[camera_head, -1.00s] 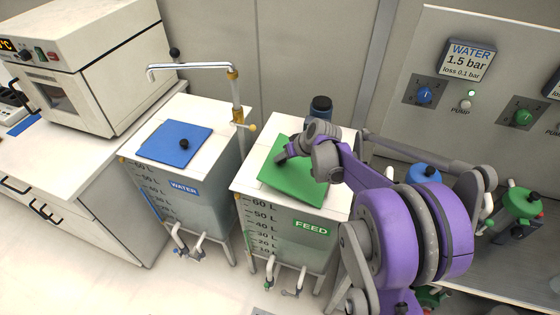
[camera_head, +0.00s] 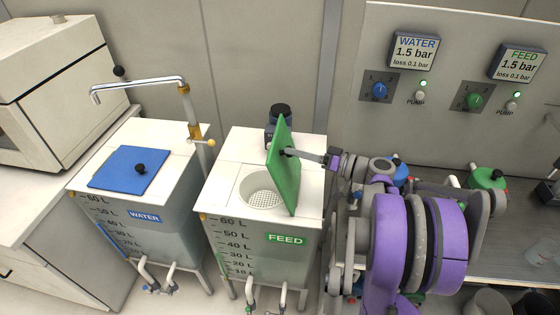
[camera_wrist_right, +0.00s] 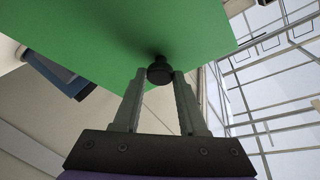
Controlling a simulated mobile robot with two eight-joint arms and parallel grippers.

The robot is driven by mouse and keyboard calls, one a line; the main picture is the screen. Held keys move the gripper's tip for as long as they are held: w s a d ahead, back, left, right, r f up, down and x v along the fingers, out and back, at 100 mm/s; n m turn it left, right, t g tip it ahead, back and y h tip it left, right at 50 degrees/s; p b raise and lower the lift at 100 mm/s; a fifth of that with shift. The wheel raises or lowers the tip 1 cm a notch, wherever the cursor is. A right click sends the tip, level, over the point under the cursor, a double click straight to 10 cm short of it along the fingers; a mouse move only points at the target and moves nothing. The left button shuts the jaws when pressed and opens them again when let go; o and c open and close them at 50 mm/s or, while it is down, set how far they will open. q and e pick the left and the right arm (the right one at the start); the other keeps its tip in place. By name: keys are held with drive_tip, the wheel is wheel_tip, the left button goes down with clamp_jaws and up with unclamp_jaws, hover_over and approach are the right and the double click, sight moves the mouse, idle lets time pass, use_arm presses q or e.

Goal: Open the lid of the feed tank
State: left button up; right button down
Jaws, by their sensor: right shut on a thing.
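The feed tank (camera_head: 262,262) stands in the middle of the head view, marked with a green FEED label. Its green lid (camera_head: 284,172) stands tipped up steeply on the right side of the tank top. The round opening with a white perforated strainer (camera_head: 262,188) is uncovered. My right gripper (camera_head: 292,153) is to the right of the lid, shut on its black knob. In the right wrist view the fingers (camera_wrist_right: 160,88) close around the black knob (camera_wrist_right: 160,72), with the green lid (camera_wrist_right: 130,30) beyond. My left gripper is not in view.
The water tank (camera_head: 150,225) with its flat blue lid (camera_head: 130,169) stands to the left. A metal tap (camera_head: 140,85) rises behind it. A dark bottle-like part (camera_head: 280,115) is behind the lid. The pump panel (camera_head: 450,70) is at the right.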

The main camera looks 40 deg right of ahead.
drive_tip(key=s+d+f+m+t+y+b, duration=0.1)
drive_tip(key=s+d+t+b, duration=0.3)
drive_tip(key=s+b, duration=0.1)
drive_tip(key=shift+s+d+f, duration=0.15)
idle(0.5)
drive_tip(key=shift+c, duration=2.3)
unclamp_jaws()
drive_tip(key=b+v, duration=0.1)
drive_tip(key=v, duration=0.9)
drive_tip(key=shift+s+d+f, duration=0.2)
drive_tip(key=shift+s+d, duration=0.05)
